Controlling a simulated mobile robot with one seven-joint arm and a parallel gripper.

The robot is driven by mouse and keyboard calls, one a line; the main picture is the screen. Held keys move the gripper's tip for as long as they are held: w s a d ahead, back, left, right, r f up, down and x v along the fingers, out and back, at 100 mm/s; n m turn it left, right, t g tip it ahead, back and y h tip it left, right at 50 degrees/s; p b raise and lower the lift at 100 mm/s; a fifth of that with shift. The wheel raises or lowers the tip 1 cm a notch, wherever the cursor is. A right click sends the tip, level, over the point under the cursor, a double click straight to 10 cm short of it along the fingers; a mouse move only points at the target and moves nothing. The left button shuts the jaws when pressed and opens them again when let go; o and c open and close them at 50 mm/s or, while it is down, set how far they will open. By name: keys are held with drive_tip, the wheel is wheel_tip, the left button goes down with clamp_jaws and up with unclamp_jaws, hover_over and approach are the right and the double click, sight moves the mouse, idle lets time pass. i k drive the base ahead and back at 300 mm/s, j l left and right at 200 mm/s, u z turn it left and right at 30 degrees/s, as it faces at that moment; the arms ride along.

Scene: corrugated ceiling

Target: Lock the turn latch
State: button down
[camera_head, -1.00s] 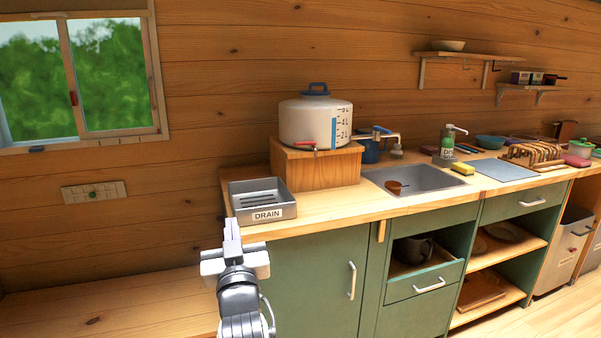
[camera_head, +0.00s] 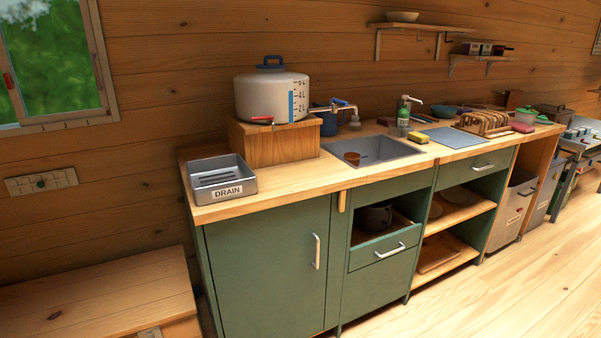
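A small upright wooden piece (camera_head: 342,201) sits just under the counter edge, between the green cabinet door (camera_head: 268,262) and the drawer column. It looks like a turn latch, standing vertical. The cabinet door is closed and has a metal bar handle (camera_head: 317,251). A red handle (camera_head: 8,80) shows on the window frame at the left edge; I cannot tell whether it turns. My gripper is not clearly in view. A small pale grey piece (camera_head: 150,332) shows at the bottom edge, and I cannot tell what it is.
The wooden counter (camera_head: 290,190) carries a grey DRAIN tray (camera_head: 222,190), a water tank (camera_head: 272,98) on a wooden box, and a sink (camera_head: 375,150). A low wooden bench (camera_head: 95,295) stands at lower left. The floor (camera_head: 480,300) at lower right is clear.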

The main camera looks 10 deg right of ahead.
sight(342, 197)
drive_tip(key=i+z, duration=0.3)
drive_tip(key=i, duration=0.25)
drive_tip(key=i+z, duration=0.3)
drive_tip(key=i, duration=0.25)
